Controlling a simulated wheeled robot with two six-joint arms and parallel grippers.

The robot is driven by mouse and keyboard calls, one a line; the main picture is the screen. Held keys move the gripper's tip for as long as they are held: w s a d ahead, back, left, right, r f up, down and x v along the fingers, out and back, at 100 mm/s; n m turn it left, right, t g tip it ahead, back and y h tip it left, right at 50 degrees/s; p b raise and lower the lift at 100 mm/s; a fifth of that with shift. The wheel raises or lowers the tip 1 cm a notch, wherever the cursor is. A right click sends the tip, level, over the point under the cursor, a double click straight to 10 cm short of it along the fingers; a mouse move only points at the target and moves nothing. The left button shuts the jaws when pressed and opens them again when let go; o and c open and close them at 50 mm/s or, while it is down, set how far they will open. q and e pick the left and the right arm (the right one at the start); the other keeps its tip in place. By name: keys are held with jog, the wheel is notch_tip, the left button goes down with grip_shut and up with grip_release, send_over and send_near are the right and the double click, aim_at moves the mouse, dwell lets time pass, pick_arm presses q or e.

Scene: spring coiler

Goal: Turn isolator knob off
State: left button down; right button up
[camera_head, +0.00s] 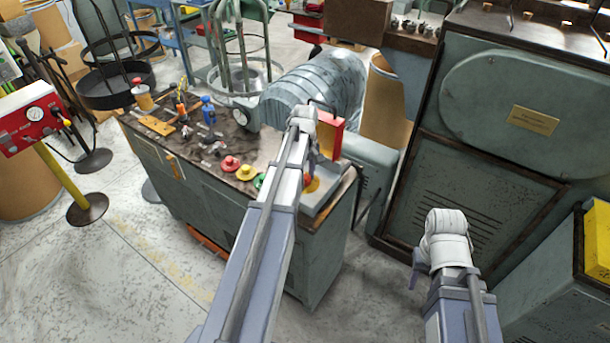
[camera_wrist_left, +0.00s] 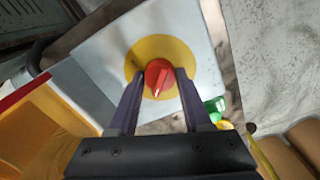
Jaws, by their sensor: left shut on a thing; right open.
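The red isolator knob (camera_wrist_left: 158,80) sits on a round yellow plate (camera_wrist_left: 135,57) on a light grey box face (camera_wrist_left: 95,65). In the left wrist view its raised grip runs nearly upright, tilted slightly. My left gripper (camera_wrist_left: 160,77) has one dark finger on each side of the knob and is shut on it. In the head view the box (camera_head: 323,199) stands at the bench's right end; the yellow plate (camera_head: 313,186) shows partly, with my left gripper (camera_head: 309,172) over it. My right gripper (camera_head: 416,274) hangs at lower right, away from the bench, open and empty; its fingers are small there.
A red-sided box (camera_head: 331,134) stands right beside my left wrist. Red (camera_head: 230,163) and yellow (camera_head: 246,172) round pieces and tools lie on the bench top (camera_head: 190,150). A large green cabinet (camera_head: 470,150) stands at right. The floor (camera_head: 120,260) at front left is clear.

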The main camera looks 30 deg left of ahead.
aim_at(305, 176)
dwell(0.4)
pick_arm(q)
jog(key=shift+c, duration=1.7)
grip_release()
jog(key=shift+r, duration=0.1)
notch_tip(305, 176, up, 8)
jog(key=p, duration=0.8)
jog(key=shift+f, duration=0.2)
